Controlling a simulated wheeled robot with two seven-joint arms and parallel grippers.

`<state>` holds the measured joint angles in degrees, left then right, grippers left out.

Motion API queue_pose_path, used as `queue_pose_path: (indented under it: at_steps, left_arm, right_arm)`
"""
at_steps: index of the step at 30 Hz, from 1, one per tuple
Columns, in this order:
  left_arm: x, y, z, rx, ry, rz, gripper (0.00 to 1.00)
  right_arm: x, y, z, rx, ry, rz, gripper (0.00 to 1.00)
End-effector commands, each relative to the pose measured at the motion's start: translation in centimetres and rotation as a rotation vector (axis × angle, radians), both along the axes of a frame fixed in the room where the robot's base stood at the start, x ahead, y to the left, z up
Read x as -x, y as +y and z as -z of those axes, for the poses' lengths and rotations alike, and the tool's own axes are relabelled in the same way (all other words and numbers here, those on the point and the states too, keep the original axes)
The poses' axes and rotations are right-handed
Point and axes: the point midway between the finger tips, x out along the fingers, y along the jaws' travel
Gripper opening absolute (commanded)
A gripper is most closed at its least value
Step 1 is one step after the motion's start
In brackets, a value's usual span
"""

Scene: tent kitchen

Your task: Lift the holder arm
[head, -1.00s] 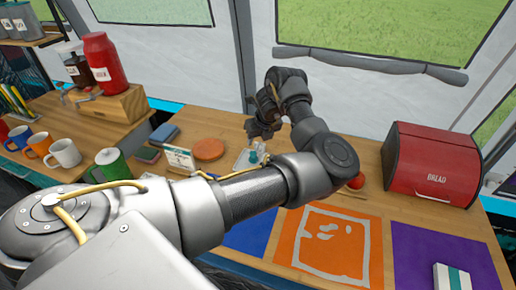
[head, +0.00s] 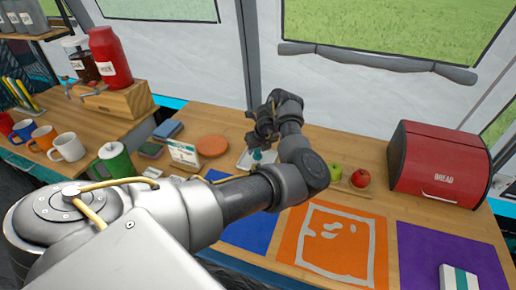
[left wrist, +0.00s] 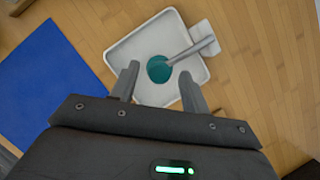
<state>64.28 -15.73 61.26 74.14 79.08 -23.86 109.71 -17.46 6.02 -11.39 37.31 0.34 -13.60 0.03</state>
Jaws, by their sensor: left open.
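The holder is a square white tray (left wrist: 120,60) with a round teal pad (left wrist: 158,69) and a grey arm (left wrist: 202,46) that reaches over the pad from a white block at the tray's corner. In the head view the holder (head: 243,161) lies on the wooden counter, partly hidden by my left arm. My left gripper (left wrist: 159,80) is open, its two fingers apart over the near side of the tray, with nothing between them. In the head view the left gripper (head: 257,143) is above the holder. My right gripper is not in view.
Blue, orange (head: 290,255) and purple (head: 440,250) mats lie along the counter front. A red bread box (head: 435,165) stands at right, with a red apple (head: 360,178) and green apple (head: 334,172) beside it. A small card sign (head: 184,154), orange disc (head: 212,145) and mugs are left.

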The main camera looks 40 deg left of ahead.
Motion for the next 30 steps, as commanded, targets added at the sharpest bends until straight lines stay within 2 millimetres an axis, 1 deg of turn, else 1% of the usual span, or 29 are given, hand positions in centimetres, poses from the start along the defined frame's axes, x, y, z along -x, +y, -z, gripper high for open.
queue_pose_path:
  at_steps: [9,18,20,26,30]
  left_arm:
    - [-0.06,0.07,0.24,0.001,-0.001,-0.001,0.46]
    - [-0.06,0.06,0.23,0.001,-0.001,-0.001,0.07]
    - [-0.07,0.05,0.22,0.0,-0.001,0.0,0.0]
    - [-0.09,0.08,0.21,0.001,-0.001,-0.001,0.0]
    - [-0.36,0.31,0.22,0.0,-0.003,-0.003,0.0]
  right_arm:
    - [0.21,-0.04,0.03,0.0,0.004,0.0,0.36]
    - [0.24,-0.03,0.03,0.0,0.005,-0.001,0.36]
    - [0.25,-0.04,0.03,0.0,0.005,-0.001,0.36]
    - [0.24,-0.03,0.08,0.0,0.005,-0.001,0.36]
    - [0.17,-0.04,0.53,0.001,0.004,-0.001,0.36]
